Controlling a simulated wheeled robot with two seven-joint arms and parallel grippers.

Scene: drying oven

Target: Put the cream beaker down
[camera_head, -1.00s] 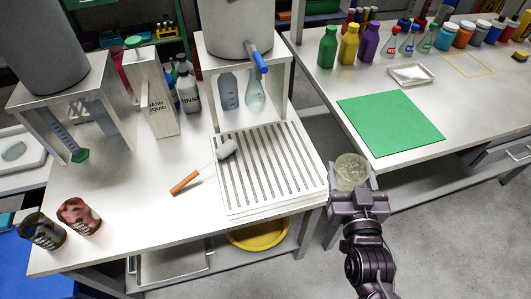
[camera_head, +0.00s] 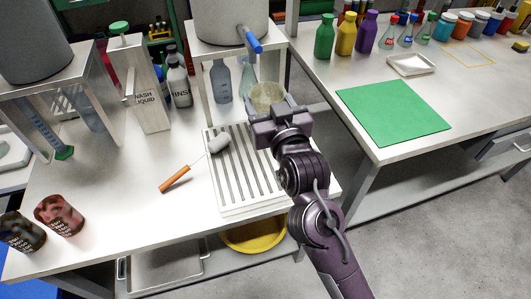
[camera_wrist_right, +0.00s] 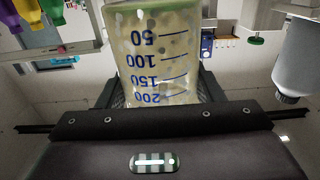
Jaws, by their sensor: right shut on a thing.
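The cream beaker (camera_head: 266,98) is in my right gripper (camera_head: 272,108), over the back right part of the white slatted rack. In the right wrist view the beaker (camera_wrist_right: 155,55) shows blue volume marks, upside down in the picture, and stands between the two fingers of the gripper (camera_wrist_right: 155,92). The gripper is shut on it. The gap between the beaker's base and the rack is hidden by the gripper and wrist. The slatted rack (camera_head: 222,205) lies on the left table. My left gripper is not in view.
A brush with an orange handle (camera_head: 175,180) lies across the rack's left edge. A dispenser with a blue tap (camera_head: 253,40) stands behind, with a blue-grey bottle (camera_head: 221,82) under it. A green mat (camera_head: 393,112) lies on the right table.

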